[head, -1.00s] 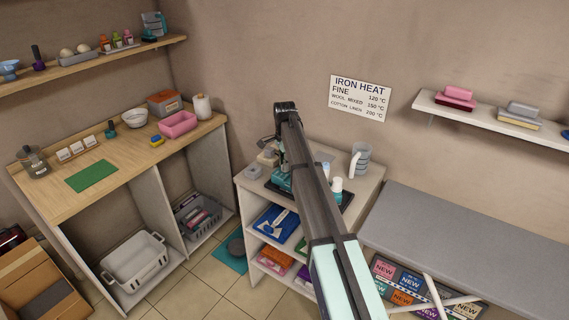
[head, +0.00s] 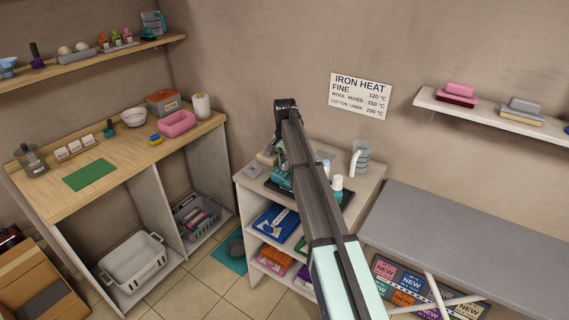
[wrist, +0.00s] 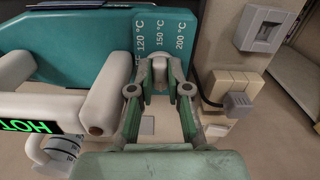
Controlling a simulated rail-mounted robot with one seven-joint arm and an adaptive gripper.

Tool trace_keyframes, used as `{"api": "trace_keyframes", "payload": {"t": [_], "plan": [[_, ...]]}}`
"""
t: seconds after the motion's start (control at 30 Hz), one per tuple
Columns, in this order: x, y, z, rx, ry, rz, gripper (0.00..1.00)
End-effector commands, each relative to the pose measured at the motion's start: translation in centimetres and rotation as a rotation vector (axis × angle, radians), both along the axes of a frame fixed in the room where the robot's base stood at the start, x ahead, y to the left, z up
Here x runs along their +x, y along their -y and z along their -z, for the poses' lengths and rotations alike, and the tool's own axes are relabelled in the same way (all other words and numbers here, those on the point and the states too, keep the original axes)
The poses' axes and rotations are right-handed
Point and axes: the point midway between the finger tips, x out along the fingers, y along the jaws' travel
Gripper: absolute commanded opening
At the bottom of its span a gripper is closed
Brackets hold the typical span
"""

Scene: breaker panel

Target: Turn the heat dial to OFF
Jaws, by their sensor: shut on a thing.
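The teal iron (wrist: 75,45) fills the upper left of the wrist view. The pale heat dial (wrist: 158,60) sits just below the scale, between the fingertips of my gripper (wrist: 159,74). My gripper is shut on the dial, with a finger on each side. The dial's pointer is hidden, so I cannot tell its setting. In the head view the iron (head: 281,180) stands on the small shelf unit, partly behind my arm; my fingers are hidden there.
A green HOT display (wrist: 28,126) glows at the left. A white-capped bottle (head: 337,188) and a jug (head: 361,158) stand beside the iron on the shelf unit (head: 368,185).

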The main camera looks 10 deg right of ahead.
Motion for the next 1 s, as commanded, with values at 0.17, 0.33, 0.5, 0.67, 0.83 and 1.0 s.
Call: {"api": "trace_keyframes", "payload": {"t": [0.17, 0.33, 0.5, 0.67, 0.83, 1.0], "plan": [[-0.07, 0.09, 0.11, -0.001, -0.001, -0.168, 0.00], [-0.10, 0.15, 0.09, 0.000, -0.001, -0.330, 0.00], [-0.13, 0.22, 0.09, 0.000, -0.001, -0.491, 0.00], [-0.14, 0.28, 0.09, 0.000, -0.001, -0.643, 0.00], [-0.13, 0.35, 0.09, 0.000, -0.001, -0.804, 0.00], [-0.11, 0.42, 0.09, 0.000, -0.001, -0.965, 0.00]]}}
